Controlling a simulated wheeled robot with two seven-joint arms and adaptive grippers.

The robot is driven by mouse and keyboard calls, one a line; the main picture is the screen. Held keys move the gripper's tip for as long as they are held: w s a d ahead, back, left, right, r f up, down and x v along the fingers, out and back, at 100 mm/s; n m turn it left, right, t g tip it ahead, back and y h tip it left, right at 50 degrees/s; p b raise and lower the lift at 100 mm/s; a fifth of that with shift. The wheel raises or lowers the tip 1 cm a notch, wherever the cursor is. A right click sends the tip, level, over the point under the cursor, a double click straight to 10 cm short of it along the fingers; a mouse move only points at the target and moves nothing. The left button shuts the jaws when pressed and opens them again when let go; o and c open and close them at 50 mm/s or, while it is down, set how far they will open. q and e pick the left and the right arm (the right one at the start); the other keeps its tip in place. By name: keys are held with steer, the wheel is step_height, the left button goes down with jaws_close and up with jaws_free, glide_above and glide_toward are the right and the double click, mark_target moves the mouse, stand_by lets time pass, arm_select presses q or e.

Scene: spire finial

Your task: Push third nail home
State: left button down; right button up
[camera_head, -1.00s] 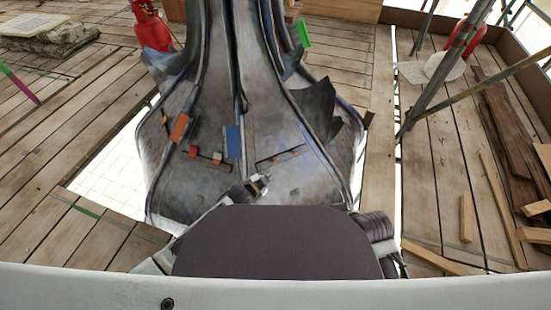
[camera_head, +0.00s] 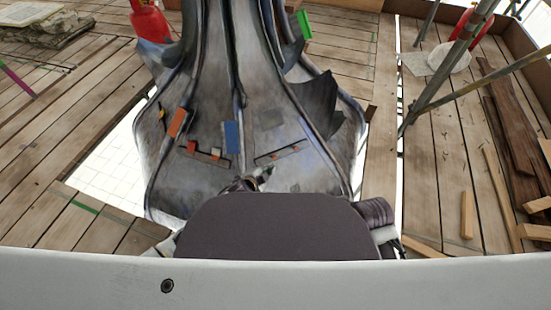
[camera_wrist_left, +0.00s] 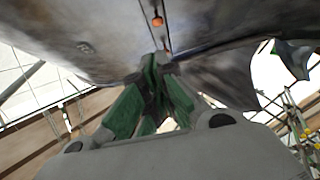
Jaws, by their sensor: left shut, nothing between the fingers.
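The grey metal spire piece (camera_head: 205,75) fills the middle of the head view. A thin dark strip on its right lower face carries small orange nail-like heads (camera_head: 275,156). In the left wrist view one orange head (camera_wrist_left: 157,20) stands on a dark seam ahead of my fingers, and a small dark bump (camera_wrist_left: 84,47) lies to its left. I cannot tell which is the third nail. My left gripper (camera_head: 265,173) is just below the strip, fingers shut and empty; its green-padded fingers (camera_wrist_left: 158,65) show in the wrist view. Contact with the metal is unclear. My right gripper is not in view.
An orange block (camera_head: 177,122), a blue block (camera_head: 232,137) and a red block (camera_head: 191,146) sit on the spire's face. A dark bent flap (camera_head: 318,100) juts out at right.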

mark_target(274, 157)
arm_select(q)
steer(key=shift+w+d+r+m, duration=0.1)
steer(key=shift+d+r+m, duration=0.2)
steer(key=shift+m, duration=0.1)
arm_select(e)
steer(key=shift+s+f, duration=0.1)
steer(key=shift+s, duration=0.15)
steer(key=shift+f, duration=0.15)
arm_select(q)
steer(key=a+f+b+x, duration=0.1)
steer(key=a+b+x, duration=0.1)
steer(key=b+x, duration=0.5)
steer(key=shift+x, duration=3.05)
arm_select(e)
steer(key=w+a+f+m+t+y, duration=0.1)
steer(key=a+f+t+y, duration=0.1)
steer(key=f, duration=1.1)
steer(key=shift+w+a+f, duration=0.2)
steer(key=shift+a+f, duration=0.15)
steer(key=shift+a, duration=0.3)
arm_select(q)
steer(key=shift+a+f, duration=0.1)
steer(key=shift+a, duration=0.05)
